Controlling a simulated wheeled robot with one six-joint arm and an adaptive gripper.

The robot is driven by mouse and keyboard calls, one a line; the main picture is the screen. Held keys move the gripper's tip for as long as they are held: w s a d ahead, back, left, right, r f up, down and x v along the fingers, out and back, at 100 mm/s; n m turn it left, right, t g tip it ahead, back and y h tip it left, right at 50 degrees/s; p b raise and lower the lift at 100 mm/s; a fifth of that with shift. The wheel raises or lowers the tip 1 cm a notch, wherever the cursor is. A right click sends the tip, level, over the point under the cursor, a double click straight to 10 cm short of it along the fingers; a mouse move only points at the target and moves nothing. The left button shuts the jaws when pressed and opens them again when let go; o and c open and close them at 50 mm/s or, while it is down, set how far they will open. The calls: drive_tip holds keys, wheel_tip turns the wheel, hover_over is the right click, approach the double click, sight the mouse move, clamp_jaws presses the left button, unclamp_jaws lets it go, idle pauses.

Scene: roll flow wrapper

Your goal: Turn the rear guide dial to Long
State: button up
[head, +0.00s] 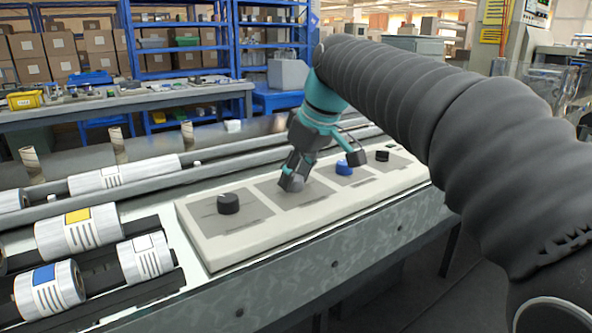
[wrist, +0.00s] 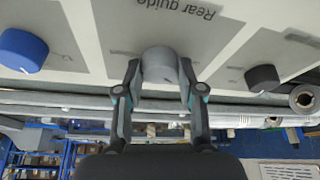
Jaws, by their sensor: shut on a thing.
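The rear guide dial is a grey knob (wrist: 159,66) on a grey panel marked "Rear guide" in the wrist view, where the label appears upside down. My gripper (wrist: 159,84) has one finger on each side of this knob and is shut on it. In the head view my gripper (head: 292,183) reaches down onto the second panel from the left, and the fingers mostly hide the knob. The setting the dial points to cannot be read.
A black knob (head: 228,203) stands to the left on the same pale console (head: 240,255); a blue knob (head: 344,167) and another black knob (head: 382,156) stand to the right. Labelled rolls (head: 78,231) lie on rails at the left. A workbench (head: 130,98) stands behind.

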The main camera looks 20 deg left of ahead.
drive_tip(key=m+p, duration=0.1)
drive_tip(key=m, duration=0.1)
drive_tip(key=m+t+h+p, duration=0.1)
drive_tip(key=m, duration=0.2)
drive_tip(key=shift+s+a+m+t+h, duration=0.1)
drive_tip(key=shift+s+m+t+h, duration=0.05)
drive_tip(key=shift+m+t+h, duration=0.15)
drive_tip(key=shift+f, duration=0.1)
idle(0.3)
drive_tip(key=o, duration=1.1)
drive_tip(key=shift+o, duration=0.2)
drive_tip(key=v, duration=1.2)
drive_tip(key=shift+a, duration=0.1)
